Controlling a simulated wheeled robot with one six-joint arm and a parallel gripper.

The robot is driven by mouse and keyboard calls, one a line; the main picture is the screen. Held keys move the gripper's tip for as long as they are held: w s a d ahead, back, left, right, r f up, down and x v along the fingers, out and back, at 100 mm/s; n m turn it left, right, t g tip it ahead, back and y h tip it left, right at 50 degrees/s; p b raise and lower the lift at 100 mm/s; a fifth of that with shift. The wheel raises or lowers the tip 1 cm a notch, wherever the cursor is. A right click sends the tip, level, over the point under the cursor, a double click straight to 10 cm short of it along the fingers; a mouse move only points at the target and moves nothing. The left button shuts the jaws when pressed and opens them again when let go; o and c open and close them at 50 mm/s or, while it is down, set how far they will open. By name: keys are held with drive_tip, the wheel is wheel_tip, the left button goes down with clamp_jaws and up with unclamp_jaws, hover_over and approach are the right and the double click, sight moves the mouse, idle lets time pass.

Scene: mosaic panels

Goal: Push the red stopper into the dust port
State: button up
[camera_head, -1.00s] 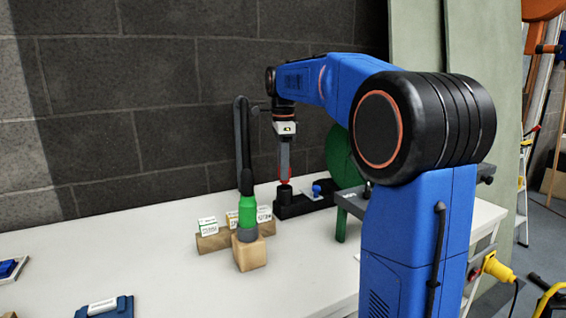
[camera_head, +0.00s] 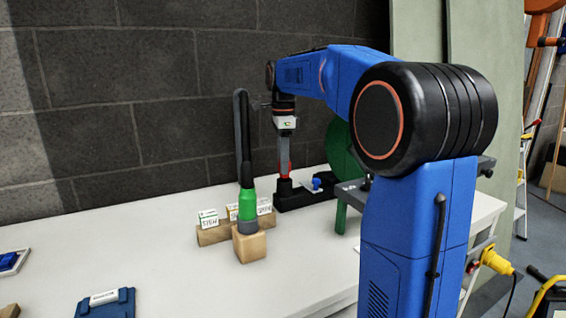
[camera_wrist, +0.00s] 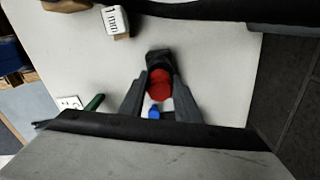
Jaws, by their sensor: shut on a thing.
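My gripper (camera_head: 284,172) points straight down and is shut on the red stopper (camera_wrist: 159,86). In the head view only a little red (camera_head: 285,177) shows, low between the fingers. The dust port (camera_head: 284,189) is a black upright stub on a dark base. The stopper is right above it or at its mouth. In the wrist view the dark port (camera_wrist: 158,58) shows just beyond the stopper, partly hidden by it. I cannot tell whether the stopper has entered the port.
A hose with a green cuff (camera_head: 247,204) stands on a wooden block (camera_head: 250,247) at the front left of the port. Labelled cards (camera_head: 208,217) sit in a wooden holder beside it. A blue knob (camera_head: 316,184) is right of the port. The white table's (camera_head: 165,245) left middle is clear.

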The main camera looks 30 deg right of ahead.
drive_tip(key=shift+f, duration=1.55)
drive_tip(key=o, duration=1.1)
drive_tip(key=shift+r, duration=0.15)
